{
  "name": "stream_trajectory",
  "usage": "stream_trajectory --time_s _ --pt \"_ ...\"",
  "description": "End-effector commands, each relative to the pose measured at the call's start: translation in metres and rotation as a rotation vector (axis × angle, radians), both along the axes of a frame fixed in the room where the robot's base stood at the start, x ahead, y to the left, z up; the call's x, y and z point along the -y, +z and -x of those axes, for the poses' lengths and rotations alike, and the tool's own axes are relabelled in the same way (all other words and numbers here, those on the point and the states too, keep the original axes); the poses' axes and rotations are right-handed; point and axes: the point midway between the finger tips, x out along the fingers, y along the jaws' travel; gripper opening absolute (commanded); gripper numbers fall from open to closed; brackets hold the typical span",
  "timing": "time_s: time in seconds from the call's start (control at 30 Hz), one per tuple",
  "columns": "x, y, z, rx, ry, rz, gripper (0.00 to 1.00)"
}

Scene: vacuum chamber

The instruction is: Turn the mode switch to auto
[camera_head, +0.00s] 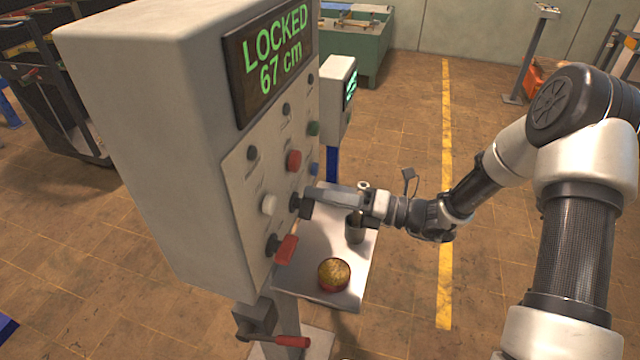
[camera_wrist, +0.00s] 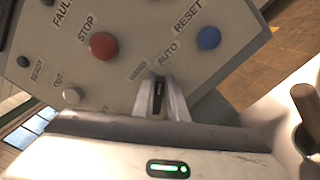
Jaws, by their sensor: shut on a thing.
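The mode switch is a dark knob (camera_wrist: 158,92) on the light panel, with the labels HAND on its left and AUTO on its right in the wrist view. My gripper (camera_wrist: 161,90) has its two fingers closed around this knob, one on each side. In the head view the switch (camera_head: 296,203) shows as a black knob at the panel's lower right, with my gripper (camera_head: 306,198) reaching it from the right. The fingers cover most of the knob, so I cannot tell which label it points at.
The panel also has a red STOP button (camera_wrist: 103,46), a blue RESET button (camera_wrist: 209,38), a white button (camera_head: 268,205) and a red-handled switch (camera_head: 285,249). The display (camera_head: 270,55) reads "LOCKED 67 cm". A shelf below holds a round tin (camera_head: 334,274) and a dark cup (camera_head: 355,228).

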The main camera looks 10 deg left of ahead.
Motion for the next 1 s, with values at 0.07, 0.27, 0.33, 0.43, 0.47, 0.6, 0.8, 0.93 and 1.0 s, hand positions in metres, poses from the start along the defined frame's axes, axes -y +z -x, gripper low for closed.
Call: stream_trajectory --time_s 0.07,0.27,0.33,0.43,0.47,0.6,0.8,0.93,1.0 --pt "0.0001 0.001 0.0001 -0.029 0.001 -0.003 0.0" --pt "0.0002 -0.0017 -0.0006 -0.069 0.002 -0.004 0.0" --pt "0.0002 -0.0022 -0.0008 -0.075 0.001 -0.004 0.0" --pt "0.0003 -0.0027 -0.0007 -0.079 0.001 -0.004 0.0" --pt "0.0003 -0.0027 -0.0007 -0.079 0.001 -0.004 0.0" --pt "0.0003 -0.0029 -0.0007 -0.079 0.0 -0.005 0.0" --pt "0.0003 -0.0028 -0.0008 -0.078 0.0 -0.005 0.28" --pt "0.0002 -0.0025 -0.0009 -0.078 0.0 -0.005 0.31" --pt "0.0002 -0.0024 -0.001 -0.077 0.0 -0.005 0.31"
